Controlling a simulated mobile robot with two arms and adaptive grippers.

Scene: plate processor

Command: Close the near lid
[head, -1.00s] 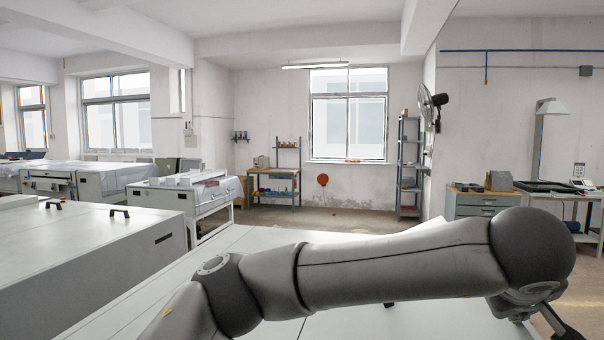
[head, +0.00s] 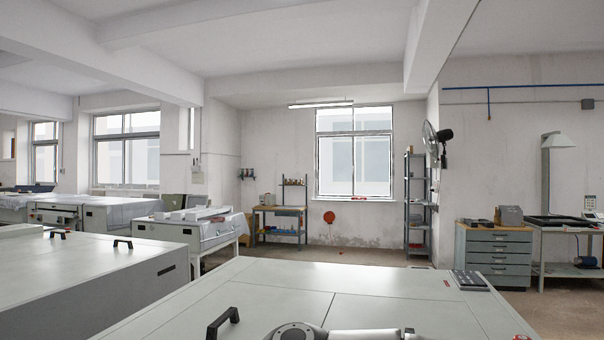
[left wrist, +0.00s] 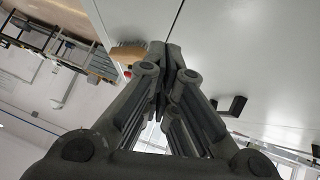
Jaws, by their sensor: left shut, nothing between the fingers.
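The white machine (head: 290,274) in front of me has pale top panels that look flat and level, with thin seams between them. The near lid appears to be the front panel (head: 265,303), with a black handle (head: 222,321) at bottom centre-left. Its front edge is cut off, so I cannot tell whether it is fully closed. In the left wrist view my left gripper (left wrist: 165,52) is shut and empty, close to a white panel (left wrist: 245,45) with a seam. A black handle (left wrist: 232,106) shows to its right. My left gripper is not visible in the head view.
A long white machine (head: 90,280) with black handles stands at the left, across a narrow gap. A dark keypad (head: 469,280) sits on the right rear of the front machine. A grey drawer cabinet (head: 493,252) and a fan (head: 432,144) are beyond.

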